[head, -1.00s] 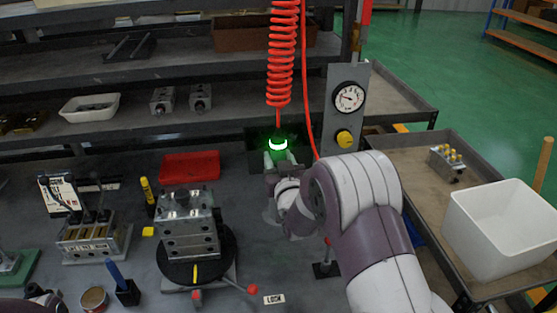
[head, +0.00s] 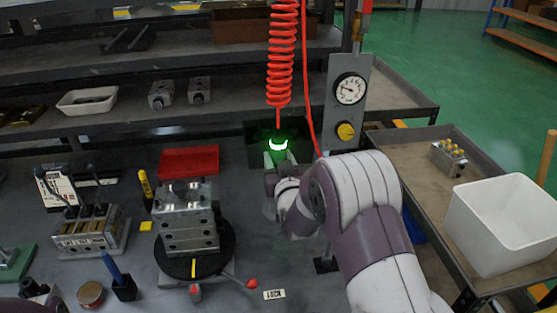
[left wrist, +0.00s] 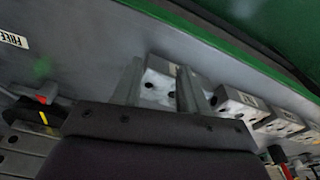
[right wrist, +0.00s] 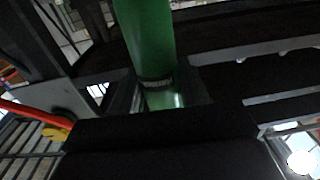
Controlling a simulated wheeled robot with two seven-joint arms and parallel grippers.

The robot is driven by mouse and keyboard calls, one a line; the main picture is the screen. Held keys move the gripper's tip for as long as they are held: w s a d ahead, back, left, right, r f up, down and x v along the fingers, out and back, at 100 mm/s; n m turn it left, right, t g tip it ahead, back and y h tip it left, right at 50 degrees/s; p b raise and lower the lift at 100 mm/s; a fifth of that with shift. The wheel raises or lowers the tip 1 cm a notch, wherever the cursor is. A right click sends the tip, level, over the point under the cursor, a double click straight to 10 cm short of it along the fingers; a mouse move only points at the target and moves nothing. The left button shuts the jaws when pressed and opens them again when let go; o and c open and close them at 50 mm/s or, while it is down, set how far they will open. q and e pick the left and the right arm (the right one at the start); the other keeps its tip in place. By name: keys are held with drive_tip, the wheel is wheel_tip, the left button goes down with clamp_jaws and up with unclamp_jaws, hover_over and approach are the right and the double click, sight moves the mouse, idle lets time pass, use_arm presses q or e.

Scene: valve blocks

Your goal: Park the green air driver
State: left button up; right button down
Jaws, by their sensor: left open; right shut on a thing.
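The green air driver (head: 279,144) hangs upright below a coiled red hose (head: 281,60), with a bright green glowing ring near its top. My right gripper (head: 280,160) is shut on it. In the right wrist view the driver's green barrel (right wrist: 146,38) stands between the fingers. Behind the driver is a dark recessed box (head: 255,135) at the back of the bench; I cannot tell whether they touch. My left gripper (left wrist: 160,88) is open in the left wrist view, its fingers to either side of a grey metal block (left wrist: 157,84), apparently not gripping it.
A valve block (head: 187,222) sits on a black turntable. A red tray (head: 189,160) lies left of the driver. A gauge panel (head: 343,110) with a yellow knob stands right of it. A white bin (head: 500,225) is on the right cart. A lever valve block (head: 90,232) is at left.

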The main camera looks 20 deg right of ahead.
drive_tip(key=shift+r, duration=0.1)
drive_tip(key=shift+c, duration=2.4)
unclamp_jaws()
drive_tip(key=shift+s+f, duration=0.1)
drive_tip(key=shift+f, duration=0.1)
use_arm(q)
drive_tip(key=shift+f, duration=0.25)
use_arm(e)
drive_tip(key=s+a, duration=0.2)
drive_tip(key=s, duration=1)
drive_tip(key=shift+s+a+r, duration=0.15)
drive_tip(key=shift+a, duration=0.15)
